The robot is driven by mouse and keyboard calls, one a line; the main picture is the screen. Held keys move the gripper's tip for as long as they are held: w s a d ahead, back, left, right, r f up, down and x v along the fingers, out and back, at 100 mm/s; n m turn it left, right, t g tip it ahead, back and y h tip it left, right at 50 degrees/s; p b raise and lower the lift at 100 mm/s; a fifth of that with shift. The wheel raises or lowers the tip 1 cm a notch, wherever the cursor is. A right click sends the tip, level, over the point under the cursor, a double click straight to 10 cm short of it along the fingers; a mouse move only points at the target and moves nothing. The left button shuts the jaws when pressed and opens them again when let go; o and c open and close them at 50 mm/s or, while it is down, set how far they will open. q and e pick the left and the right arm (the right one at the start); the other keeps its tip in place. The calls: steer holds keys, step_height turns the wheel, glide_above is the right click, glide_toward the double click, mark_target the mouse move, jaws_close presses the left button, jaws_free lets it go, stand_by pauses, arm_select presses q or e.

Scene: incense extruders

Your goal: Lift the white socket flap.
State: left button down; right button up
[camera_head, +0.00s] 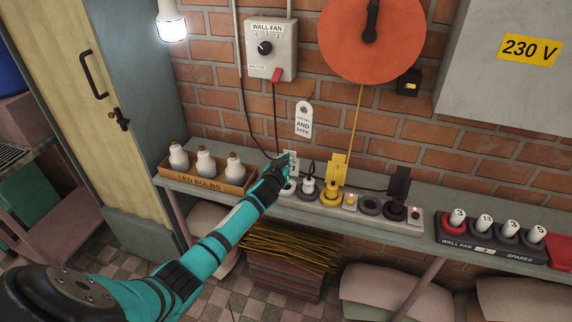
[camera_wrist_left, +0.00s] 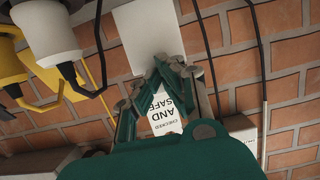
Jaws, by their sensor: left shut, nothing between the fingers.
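The white socket flap (camera_head: 292,156) shows just behind my left gripper at the left end of the socket strip (camera_head: 350,205). It appears to stand up like the other flaps, but the gripper hides much of it. In the left wrist view a pale flat panel (camera_wrist_left: 148,28), probably this flap, lies right at the fingertips. My left gripper (camera_head: 282,168) is shut and empty, its fingers together in the left wrist view (camera_wrist_left: 172,68). I cannot tell whether it touches the flap. My right gripper is not in view.
A yellow flap (camera_head: 338,168) and a black flap (camera_head: 400,183) stand upright on the strip. A grey-white plug (camera_head: 309,185) sits close by. The LED bulb box (camera_head: 207,178) is left on the shelf. Cords and a "SAFE" tag (camera_head: 303,120) hang behind.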

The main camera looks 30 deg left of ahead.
arm_select(q)
steer(key=shift+w, duration=0.15)
steer(key=shift+w+a+b, duration=0.15)
steer(key=shift+w+b, duration=0.2)
steer(key=shift+w, duration=0.15)
steer(key=shift+w+a+b, duration=0.15)
steer(key=shift+w+b, duration=0.2)
steer(key=shift+w, duration=0.15)
steer(key=shift+s, duration=0.1)
steer(key=p+v, duration=0.6)
steer(key=v, duration=0.2)
